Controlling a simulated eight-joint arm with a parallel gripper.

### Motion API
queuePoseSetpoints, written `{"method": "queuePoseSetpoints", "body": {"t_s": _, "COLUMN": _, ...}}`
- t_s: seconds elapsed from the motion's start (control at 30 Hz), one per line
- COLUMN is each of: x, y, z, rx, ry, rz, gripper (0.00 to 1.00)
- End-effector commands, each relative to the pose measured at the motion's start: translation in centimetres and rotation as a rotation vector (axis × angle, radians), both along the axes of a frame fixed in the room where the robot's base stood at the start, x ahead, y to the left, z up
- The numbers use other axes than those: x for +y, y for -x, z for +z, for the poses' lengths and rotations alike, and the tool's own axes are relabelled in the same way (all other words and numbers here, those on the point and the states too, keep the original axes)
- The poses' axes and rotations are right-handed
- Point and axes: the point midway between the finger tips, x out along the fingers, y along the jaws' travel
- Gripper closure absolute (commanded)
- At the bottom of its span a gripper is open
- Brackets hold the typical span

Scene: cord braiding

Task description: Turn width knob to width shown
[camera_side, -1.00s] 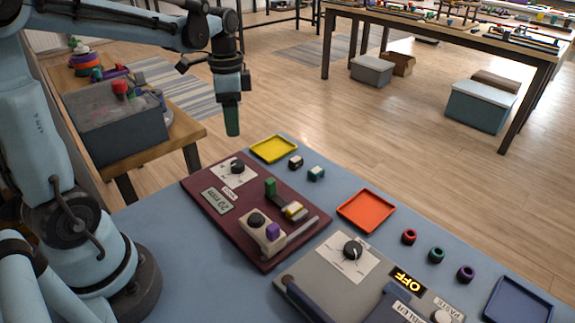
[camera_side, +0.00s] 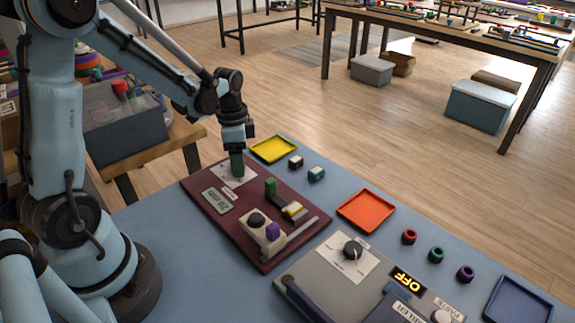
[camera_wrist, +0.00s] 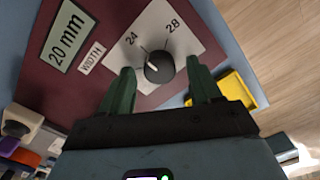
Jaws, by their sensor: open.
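The width knob (camera_wrist: 158,68) is a dark round knob with a white pointer line, on a white dial plate (camera_wrist: 182,28) marked 24 and 28. A display reading 20 mm (camera_wrist: 67,36) sits beside a WIDTH label (camera_wrist: 91,60) on the maroon board (camera_side: 204,214). My gripper (camera_wrist: 160,85) is open, its two green fingers on either side of the knob and apart from it in the wrist view. In the side view my gripper (camera_side: 237,166) is low over the dial plate and hides the knob.
A yellow tray (camera_side: 274,149) lies behind the board. A grey machine reading OFF (camera_side: 407,280) is at the front right.

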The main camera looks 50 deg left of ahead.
Motion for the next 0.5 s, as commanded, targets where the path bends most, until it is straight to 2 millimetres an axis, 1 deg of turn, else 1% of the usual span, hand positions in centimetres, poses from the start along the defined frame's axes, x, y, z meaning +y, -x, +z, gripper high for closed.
{"method": "queuePoseSetpoints", "body": {"t_s": 0.27, "x": 0.00, "y": 0.01, "z": -0.09, "rx": 0.000, "ry": 0.000, "rz": 0.000, "gripper": 0.37}}
{"method": "queuePoseSetpoints", "body": {"t_s": 0.5, "x": -0.01, "y": 0.01, "z": -0.08, "rx": 0.000, "ry": 0.000, "rz": 0.000, "gripper": 0.74}}
